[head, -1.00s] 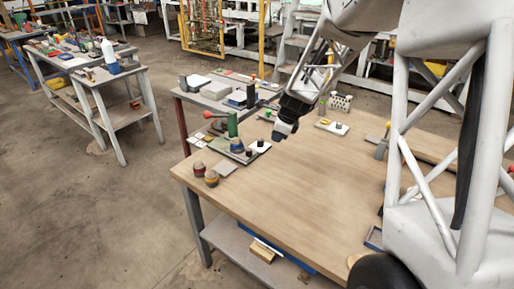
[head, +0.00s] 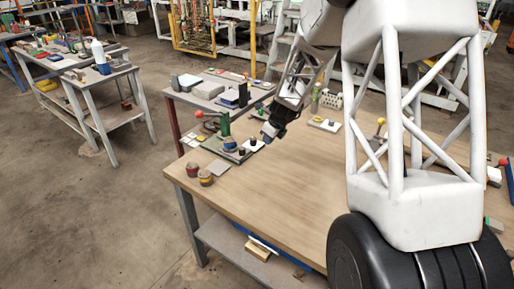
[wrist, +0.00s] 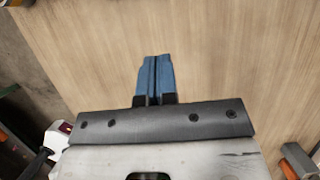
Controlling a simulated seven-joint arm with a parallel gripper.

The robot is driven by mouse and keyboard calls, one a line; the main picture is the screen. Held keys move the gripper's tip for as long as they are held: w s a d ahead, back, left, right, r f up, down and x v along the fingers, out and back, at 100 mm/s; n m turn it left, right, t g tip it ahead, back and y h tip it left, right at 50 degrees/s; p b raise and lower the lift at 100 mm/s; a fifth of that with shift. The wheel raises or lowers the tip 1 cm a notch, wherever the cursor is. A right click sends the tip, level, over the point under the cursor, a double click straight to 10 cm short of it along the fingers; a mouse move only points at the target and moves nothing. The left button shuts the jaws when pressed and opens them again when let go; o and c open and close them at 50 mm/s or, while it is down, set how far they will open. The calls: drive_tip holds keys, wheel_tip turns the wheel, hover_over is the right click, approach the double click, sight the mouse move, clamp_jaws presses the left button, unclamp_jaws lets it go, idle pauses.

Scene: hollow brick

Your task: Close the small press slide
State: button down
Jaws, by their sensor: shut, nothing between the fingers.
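The small press (head: 225,124) stands near the left end of the wooden table in the head view. Part of a white piece with a dark knob (wrist: 58,138) shows at lower left.
Two round, coloured-top pieces (head: 198,173) stand near the table's left corner. A side table (head: 205,92) holding boxes adjoins the back left. The middle of the wooden table (head: 275,185) is clear.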

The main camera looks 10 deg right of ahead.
drive_tip(key=shift+f, duration=0.15)
drive_tip(key=x, duration=0.9)
drive_tip(key=shift+f, duration=0.1)
drive_tip(key=shift+w+a+f, duration=0.25)
drive_tip(key=shift+w+a, duration=0.65)
drive_tip(key=shift+a, duration=0.05)
drive_tip(key=shift+w+a, duration=0.55)
drive_tip(key=shift+w, duration=0.05)
drive_tip(key=w+a, duration=0.7)
drive_tip(key=shift+s+d, duration=0.1)
